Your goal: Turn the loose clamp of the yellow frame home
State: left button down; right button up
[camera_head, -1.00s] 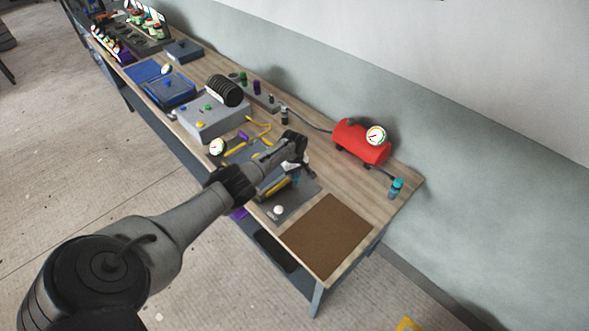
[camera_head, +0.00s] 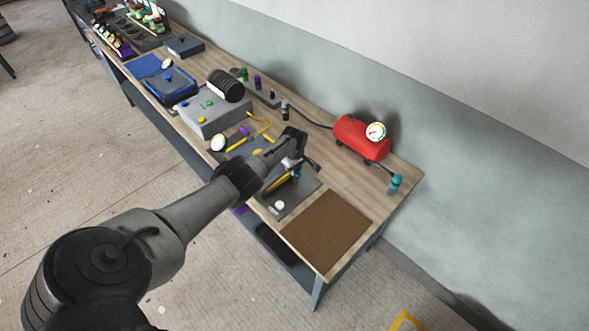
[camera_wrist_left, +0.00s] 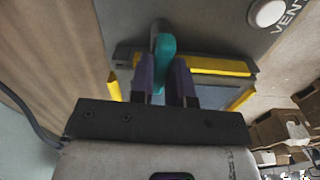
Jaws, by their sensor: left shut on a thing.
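The yellow frame (camera_head: 279,182) lies on a dark grey plate at the near end of the bench. In the left wrist view its yellow bars (camera_wrist_left: 215,66) run across and down both sides. A teal clamp handle (camera_wrist_left: 165,46) stands up at the frame's far bar. My left gripper (camera_head: 294,166) is over the frame. In the left wrist view its two dark fingers (camera_wrist_left: 166,84) are shut on the teal handle, one on each side. My right gripper is in neither view.
A white button (camera_wrist_left: 268,12) marked VENT sits on the plate beyond the frame. A brown mat (camera_head: 327,230) covers the bench's near end. A red tank (camera_head: 360,138) with a gauge stands behind, and a grey box (camera_head: 213,112) stands farther along.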

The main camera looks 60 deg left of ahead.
pick_arm(q)
jog(key=c, duration=1.1)
grip_release()
notch_tip(320, 180, up, 6)
jog(key=p, duration=0.3)
jog(key=shift+a+r+p, duration=0.1)
jog(key=shift+p, duration=0.2)
notch_tip(320, 180, up, 8)
jog(key=shift+f+p, duration=0.15)
jog(key=shift+p, duration=0.35)
